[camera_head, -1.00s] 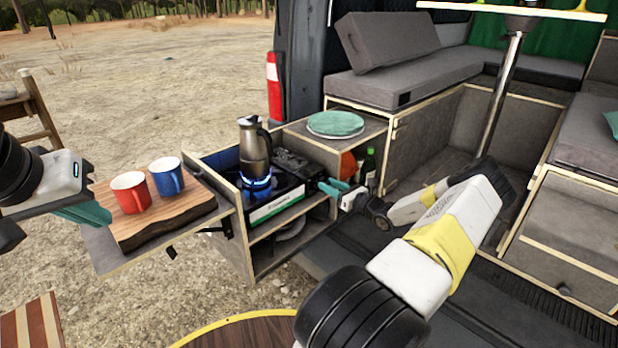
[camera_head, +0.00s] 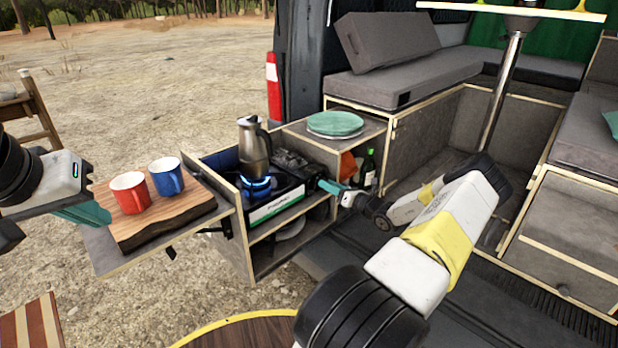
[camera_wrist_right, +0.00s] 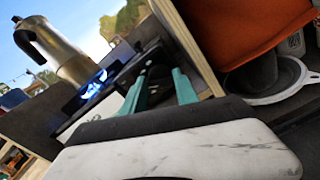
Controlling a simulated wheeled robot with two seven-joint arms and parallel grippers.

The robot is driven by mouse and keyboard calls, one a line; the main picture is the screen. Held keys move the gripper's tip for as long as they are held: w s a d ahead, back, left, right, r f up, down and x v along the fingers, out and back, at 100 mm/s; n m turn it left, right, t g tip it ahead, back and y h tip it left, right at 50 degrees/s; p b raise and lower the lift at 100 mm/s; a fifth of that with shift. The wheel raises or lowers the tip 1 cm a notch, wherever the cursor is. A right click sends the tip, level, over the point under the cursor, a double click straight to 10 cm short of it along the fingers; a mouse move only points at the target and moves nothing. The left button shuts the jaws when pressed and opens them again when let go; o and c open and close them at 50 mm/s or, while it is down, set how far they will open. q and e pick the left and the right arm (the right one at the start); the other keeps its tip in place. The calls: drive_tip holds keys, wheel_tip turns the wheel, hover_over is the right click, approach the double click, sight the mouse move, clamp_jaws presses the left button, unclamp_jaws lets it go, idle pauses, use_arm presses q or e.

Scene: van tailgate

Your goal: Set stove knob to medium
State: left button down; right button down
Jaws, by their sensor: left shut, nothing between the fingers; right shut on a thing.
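The camping stove (camera_head: 275,208) sits in the pull-out kitchen box, with a white and green front. A blue flame burns on it under a metal kettle (camera_head: 254,148); both also show in the right wrist view, the flame (camera_wrist_right: 94,83) beside the kettle (camera_wrist_right: 55,48). My right gripper (camera_head: 322,185) is at the right end of the stove front. In the right wrist view, its teal fingers (camera_wrist_right: 160,88) are shut on the dark stove knob (camera_wrist_right: 157,73), which they partly hide. The knob's setting cannot be read. My left gripper (camera_head: 92,213) is shut and empty, left of the red mug.
A red mug (camera_head: 130,193) and a blue mug (camera_head: 167,177) stand on a wooden board (camera_head: 165,217) on the side shelf. A dark bottle (camera_head: 368,168) and an orange item (camera_wrist_right: 235,30) are close to my right gripper.

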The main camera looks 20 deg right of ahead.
drive_tip(key=c, duration=0.9)
unclamp_jaws()
drive_tip(key=shift+c, duration=0.2)
drive_tip(key=v, duration=0.7)
drive_tip(key=shift+s, duration=0.4)
drive_tip(key=shift+d, duration=0.2)
